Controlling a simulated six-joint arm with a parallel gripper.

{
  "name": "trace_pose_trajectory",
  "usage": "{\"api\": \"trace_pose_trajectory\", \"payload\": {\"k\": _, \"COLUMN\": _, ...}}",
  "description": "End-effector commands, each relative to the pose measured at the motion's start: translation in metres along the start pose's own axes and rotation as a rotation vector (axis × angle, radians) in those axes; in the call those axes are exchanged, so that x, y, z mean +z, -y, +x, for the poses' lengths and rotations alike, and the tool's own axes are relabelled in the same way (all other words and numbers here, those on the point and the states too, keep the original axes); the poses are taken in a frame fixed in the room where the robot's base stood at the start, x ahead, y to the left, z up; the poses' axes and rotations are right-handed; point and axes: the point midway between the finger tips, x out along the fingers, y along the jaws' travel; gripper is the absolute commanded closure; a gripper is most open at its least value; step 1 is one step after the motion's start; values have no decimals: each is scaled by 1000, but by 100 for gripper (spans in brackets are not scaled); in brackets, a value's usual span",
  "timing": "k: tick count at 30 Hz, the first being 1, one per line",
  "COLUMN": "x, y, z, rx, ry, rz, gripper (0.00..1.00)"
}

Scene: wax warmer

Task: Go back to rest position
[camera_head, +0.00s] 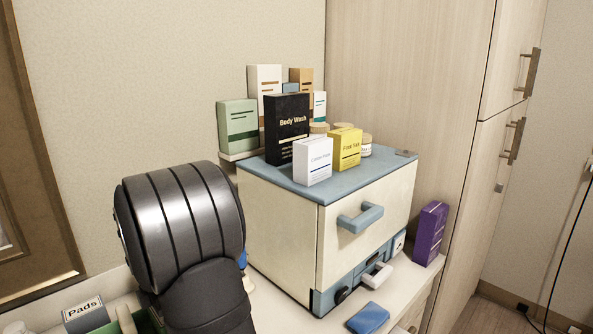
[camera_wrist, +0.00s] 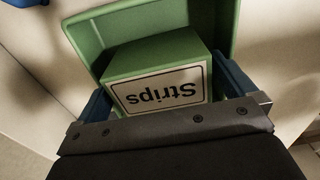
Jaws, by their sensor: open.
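My gripper (camera_wrist: 161,74) is open in the wrist view, with one blue finger on each side of a green-and-white box marked "Strips" (camera_wrist: 160,90). The box sits in a green container (camera_wrist: 120,32) and its label is upside down in this view. I cannot tell whether the fingers touch the box. In the head view my dark arm fills the lower left and hides the gripper. The cream wax warmer (camera_head: 275,232) stands right of my arm, with a blue top and a blue handle (camera_head: 360,218) on its front.
Several boxes stand on the warmer, including a black "Body Wash" box (camera_head: 287,128). A purple box (camera_head: 430,233) stands at its right, and a blue block (camera_head: 367,318) lies in front. A "Pads" box (camera_head: 86,315) is at lower left. A tall cabinet (camera_head: 410,80) closes the right side.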

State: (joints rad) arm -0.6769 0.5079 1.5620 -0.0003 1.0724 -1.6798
Motion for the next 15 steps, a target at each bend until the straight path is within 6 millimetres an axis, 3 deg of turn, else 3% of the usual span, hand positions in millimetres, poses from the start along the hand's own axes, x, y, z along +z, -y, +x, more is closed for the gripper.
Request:
{"api": "trace_pose_trajectory", "payload": {"k": 5, "x": 0, "y": 0, "z": 31, "rx": 0, "ry": 0, "rz": 0, "gripper": 0}}
{"api": "trace_pose_trajectory", "payload": {"k": 9, "x": 0, "y": -1, "z": 6, "rx": 4, "ry": 0, "rz": 0, "gripper": 0}}
{"api": "trace_pose_trajectory", "payload": {"k": 15, "x": 0, "y": 0, "z": -6, "rx": 1, "ry": 0, "rz": 0, "gripper": 0}}
